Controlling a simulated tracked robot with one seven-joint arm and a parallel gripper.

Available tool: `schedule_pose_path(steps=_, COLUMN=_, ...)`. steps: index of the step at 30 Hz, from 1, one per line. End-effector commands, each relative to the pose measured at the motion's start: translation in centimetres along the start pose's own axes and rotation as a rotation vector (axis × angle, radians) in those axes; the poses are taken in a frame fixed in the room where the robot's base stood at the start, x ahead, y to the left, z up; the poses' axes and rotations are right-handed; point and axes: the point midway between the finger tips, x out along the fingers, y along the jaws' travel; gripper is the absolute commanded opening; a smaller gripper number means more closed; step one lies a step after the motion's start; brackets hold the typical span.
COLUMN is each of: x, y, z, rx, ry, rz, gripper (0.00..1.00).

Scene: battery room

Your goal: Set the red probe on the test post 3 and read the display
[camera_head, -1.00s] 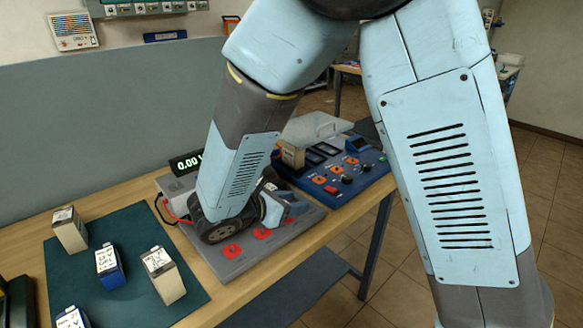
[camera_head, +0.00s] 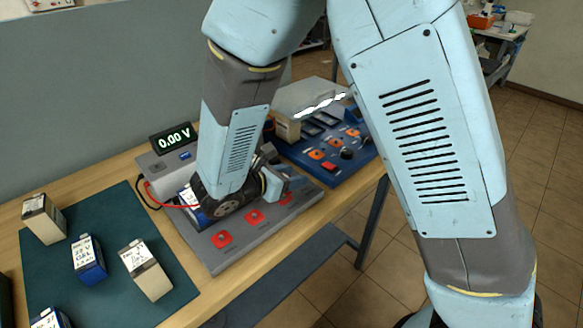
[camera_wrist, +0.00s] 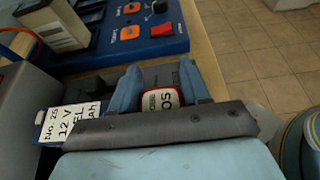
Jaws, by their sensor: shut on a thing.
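My gripper (camera_wrist: 158,88) has its two blue fingers shut on the red probe (camera_wrist: 160,99), which has a white label ending in "OS". In the head view my gripper (camera_head: 285,187) is low over the far right part of the grey test board (camera_head: 215,256), mostly hidden by my arm. Red square pads lie along the board's front, at its near end (camera_head: 222,239), middle (camera_head: 254,216) and partly hidden far end (camera_head: 286,199). I cannot read their numbers, and the probe's tip is hidden. The display (camera_head: 174,137) reads 0.00 V.
A battery labelled 12 V (camera_wrist: 70,122) sits beside the gripper on the board. A red cable (camera_head: 165,205) runs from the grey meter box. A blue panel (camera_head: 335,165) with knobs stands behind. Several batteries stand on the green mat (camera_head: 110,283) at left.

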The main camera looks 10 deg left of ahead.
Motion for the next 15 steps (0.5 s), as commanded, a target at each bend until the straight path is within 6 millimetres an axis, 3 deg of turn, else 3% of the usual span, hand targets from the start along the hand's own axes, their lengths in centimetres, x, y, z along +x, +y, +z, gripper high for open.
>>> schedule_pose_path(steps=15, x=0.53, y=-0.01, z=-1.34, rx=0.0, ry=0.0, rz=0.0, gripper=0.1)
